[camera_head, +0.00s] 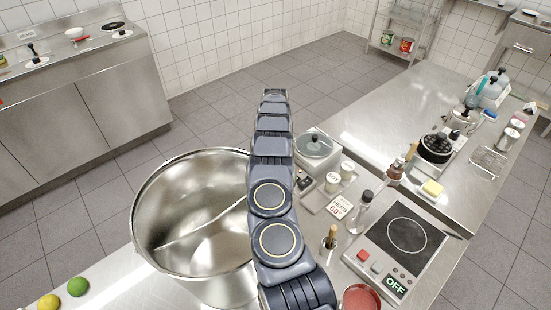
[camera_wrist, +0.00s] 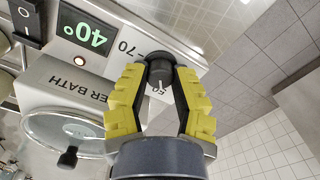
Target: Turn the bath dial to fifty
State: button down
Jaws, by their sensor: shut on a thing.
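The water bath (camera_wrist: 60,90) shows in the wrist view as a light box lettered "WATER BATH", with a lidded glass-topped tub. Its green display (camera_wrist: 84,36) reads 40°. The dark round dial (camera_wrist: 160,66) on its panel has a white pointer line. In the head view, the bath (camera_head: 316,146) is partly behind my arm, which hides the gripper and dial.
A large steel pot (camera_head: 160,235) stands left of my arm. Right of it are a card reading 60° (camera_head: 341,207), a bottle (camera_head: 361,213), a hotplate (camera_head: 405,236) showing OFF and a red bowl (camera_head: 361,298).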

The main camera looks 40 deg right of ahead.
jog(key=shift+f+m, duration=0.1)
jog(key=shift+m, duration=0.5)
jog(key=c, duration=0.8)
grip_release()
jog(key=shift+r, duration=0.2)
notch_tip(320, 180, up, 12)
